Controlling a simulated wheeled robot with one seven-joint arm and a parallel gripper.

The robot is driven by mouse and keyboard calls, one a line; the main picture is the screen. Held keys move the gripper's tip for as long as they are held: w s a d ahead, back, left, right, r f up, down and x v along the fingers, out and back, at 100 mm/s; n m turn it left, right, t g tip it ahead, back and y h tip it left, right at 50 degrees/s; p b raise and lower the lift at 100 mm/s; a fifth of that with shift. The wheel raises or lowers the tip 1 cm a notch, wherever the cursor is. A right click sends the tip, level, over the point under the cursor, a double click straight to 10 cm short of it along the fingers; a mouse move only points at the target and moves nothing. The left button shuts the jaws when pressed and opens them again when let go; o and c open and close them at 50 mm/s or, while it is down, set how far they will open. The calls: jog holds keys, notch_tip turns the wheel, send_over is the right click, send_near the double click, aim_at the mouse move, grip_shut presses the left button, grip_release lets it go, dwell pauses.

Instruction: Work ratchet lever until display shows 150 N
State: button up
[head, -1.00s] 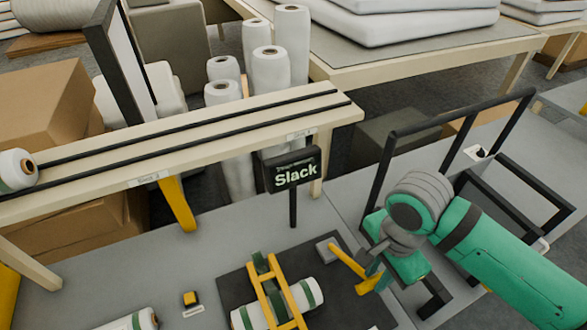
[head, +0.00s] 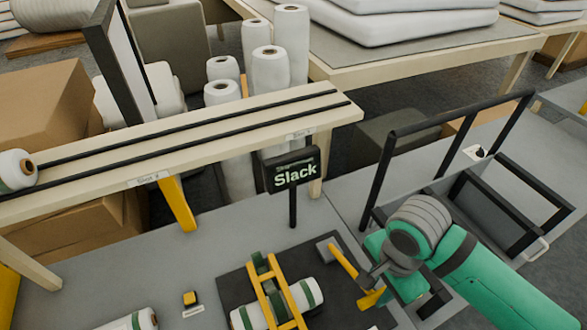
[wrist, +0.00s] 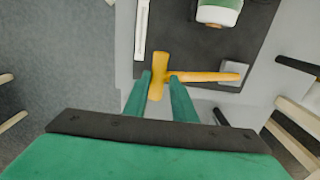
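The yellow ratchet lever (head: 344,262) slants from a grey block (head: 326,249) down to a crossbar grip (head: 370,298). In the wrist view the lever's grip (wrist: 158,76) lies between the fingertips of my gripper (wrist: 161,82). The two green fingers stand either side of the grip, with small gaps visible, so the gripper looks open around it. Whether they touch it is not clear. The display (head: 293,170) on a black post reads "Slack"; its smaller upper line is unreadable. A white roll with green bands (head: 308,293) lies under a yellow frame (head: 268,290) on the dark mat (head: 235,283).
A wooden shelf (head: 240,125) runs behind the display post. A small yellow-topped block (head: 190,298) sits left of the mat.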

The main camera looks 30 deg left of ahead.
jog(key=shift+s+d+f, duration=0.15)
jog(key=shift+d+f, duration=0.05)
jog(key=shift+f, duration=0.35)
jog(key=shift+s+d+f, duration=0.1)
jog(key=shift+d+f, duration=0.1)
jog(key=shift+f, duration=0.35)
jog(key=shift+s+d+f, duration=0.15)
jog(key=shift+d+f, duration=0.05)
jog(key=shift+f, duration=0.35)
jog(key=shift+w+a+r, duration=0.3)
jog(key=shift+a+r, duration=0.15)
jog(key=shift+r, duration=1.2)
jog(key=shift+w+a+r, duration=0.35)
jog(key=shift+a+r, duration=0.1)
jog(key=shift+r, duration=1.15)
jog(key=shift+w+a+r, duration=0.3)
jog(key=shift+a+r, duration=0.15)
jog(key=shift+r, duration=1.2)
jog(key=shift+s, duration=0.1)
jog(key=shift+f, duration=0.1)
